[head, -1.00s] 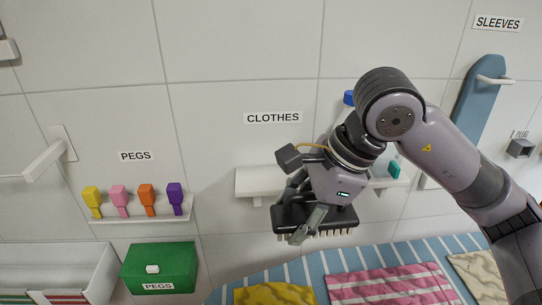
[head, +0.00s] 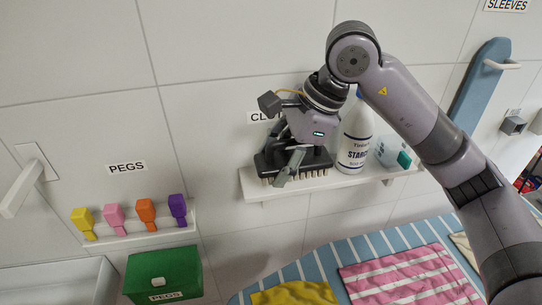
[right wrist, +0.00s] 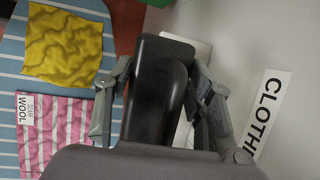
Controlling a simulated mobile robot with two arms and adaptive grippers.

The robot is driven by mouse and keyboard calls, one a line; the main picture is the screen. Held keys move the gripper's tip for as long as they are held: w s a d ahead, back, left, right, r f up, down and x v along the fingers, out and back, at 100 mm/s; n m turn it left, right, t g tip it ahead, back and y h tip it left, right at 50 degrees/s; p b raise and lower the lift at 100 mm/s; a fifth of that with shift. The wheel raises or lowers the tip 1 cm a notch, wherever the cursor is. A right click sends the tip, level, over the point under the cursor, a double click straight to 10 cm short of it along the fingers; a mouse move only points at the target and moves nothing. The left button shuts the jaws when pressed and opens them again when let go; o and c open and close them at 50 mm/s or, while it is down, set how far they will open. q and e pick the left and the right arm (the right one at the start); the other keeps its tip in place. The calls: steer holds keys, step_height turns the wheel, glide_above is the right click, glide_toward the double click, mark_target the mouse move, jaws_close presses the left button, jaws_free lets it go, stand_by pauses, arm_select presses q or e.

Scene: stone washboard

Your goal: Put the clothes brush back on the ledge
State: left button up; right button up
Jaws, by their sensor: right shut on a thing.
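The clothes brush (head: 268,165) is dark, with pale bristles facing down. My right gripper (head: 291,163) is shut on it. The brush is level in front of or over the left part of the white ledge (head: 252,188), under the partly covered CLOTHES label (head: 257,117). Whether the bristles touch the ledge I cannot tell. In the right wrist view the brush's black back (right wrist: 150,105) lies between the two fingers, and a pale piece of the ledge shows behind it. My left gripper is not in view.
A white STARCH bottle (head: 355,140) stands on the ledge just right of the brush, with a clear and teal container (head: 393,153) beyond it. Left are a peg shelf (head: 150,236) and a green PEGS box (head: 163,274). The striped ironing board (head: 320,262) holds folded cloths below.

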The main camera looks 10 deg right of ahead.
steer(key=w+p, duration=0.1)
steer(key=w, duration=0.1)
steer(key=w+f, duration=0.1)
steer(key=w, duration=0.1)
steer(key=w+f+p, duration=0.1)
steer(key=w, duration=0.1)
steer(key=shift+w+p, duration=0.15)
steer(key=shift+p, duration=0.2)
step_height(320, 180, down, 4)
steer(key=shift+r+p, duration=0.15)
steer(key=shift+p, duration=0.7)
steer(key=shift+f+p, duration=0.25)
steer(key=shift+p, duration=0.15)
steer(key=shift+w+f, duration=0.15)
steer(key=shift+f, duration=0.35)
steer(key=o, duration=0.7)
